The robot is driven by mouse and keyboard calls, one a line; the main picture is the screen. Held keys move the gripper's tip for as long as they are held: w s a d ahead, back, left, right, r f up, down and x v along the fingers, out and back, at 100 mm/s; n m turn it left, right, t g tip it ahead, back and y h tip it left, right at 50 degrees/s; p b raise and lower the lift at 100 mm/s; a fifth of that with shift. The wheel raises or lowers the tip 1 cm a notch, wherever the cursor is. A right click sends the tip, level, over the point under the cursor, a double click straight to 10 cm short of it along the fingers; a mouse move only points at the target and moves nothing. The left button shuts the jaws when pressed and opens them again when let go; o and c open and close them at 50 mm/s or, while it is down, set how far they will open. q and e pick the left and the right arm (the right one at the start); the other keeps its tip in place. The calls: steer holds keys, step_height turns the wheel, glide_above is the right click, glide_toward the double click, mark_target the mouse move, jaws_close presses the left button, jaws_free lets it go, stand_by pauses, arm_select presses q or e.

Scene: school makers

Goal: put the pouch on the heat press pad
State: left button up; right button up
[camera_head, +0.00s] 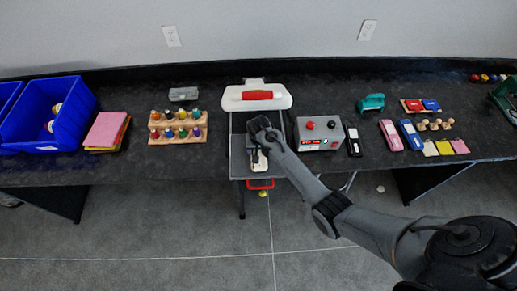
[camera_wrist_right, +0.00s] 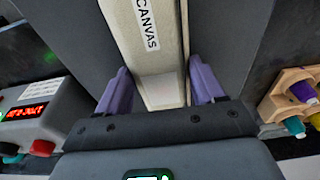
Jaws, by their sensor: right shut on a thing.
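The cream canvas pouch (camera_head: 261,162), with a white "CANVAS" label, is also in the right wrist view (camera_wrist_right: 150,60). My right gripper (camera_head: 259,149) is shut on it; its purple fingers (camera_wrist_right: 160,90) are on either side. The pouch is over the dark grey pad (camera_head: 238,146) of the heat press, toward its front. I cannot tell whether it touches the pad. The gripper hides part of the pouch and pad. The press's white upper part (camera_head: 281,99) with a red handle is raised behind the pad. My left gripper is not in view.
A grey control box (camera_head: 318,133) with a lit red display stands right of the pad. A wooden rack (camera_head: 178,138) of coloured bottles stands to its left. Blue bins (camera_head: 63,135) are far left. A black stapler-like item (camera_head: 353,141) is right of the box.

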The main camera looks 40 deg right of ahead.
mark_target(259, 154)
steer(key=o, duration=1)
steer(key=shift+r, duration=0.45)
step_height(259, 154, up, 10)
steer(key=s+a+p, duration=0.1)
steer(key=s+a+r+n, duration=0.1)
steer(key=s+a+n, duration=0.2)
steer(key=s, duration=0.6)
steer(key=s+a+r+n+t, duration=0.1)
steer(key=s+a+n, duration=0.2)
steer(key=s, duration=0.7)
steer(key=s+a+r+n+t+y, duration=0.1)
steer(key=s+a+n, duration=0.2)
steer(key=s+a, duration=0.3)
steer(key=shift+s+a+r, duration=0.2)
steer(key=shift+s, duration=0.7)
steer(key=shift+s+a+r, duration=0.15)
steer(key=shift+s+a, duration=0.05)
steer(key=shift+s, duration=0.65)
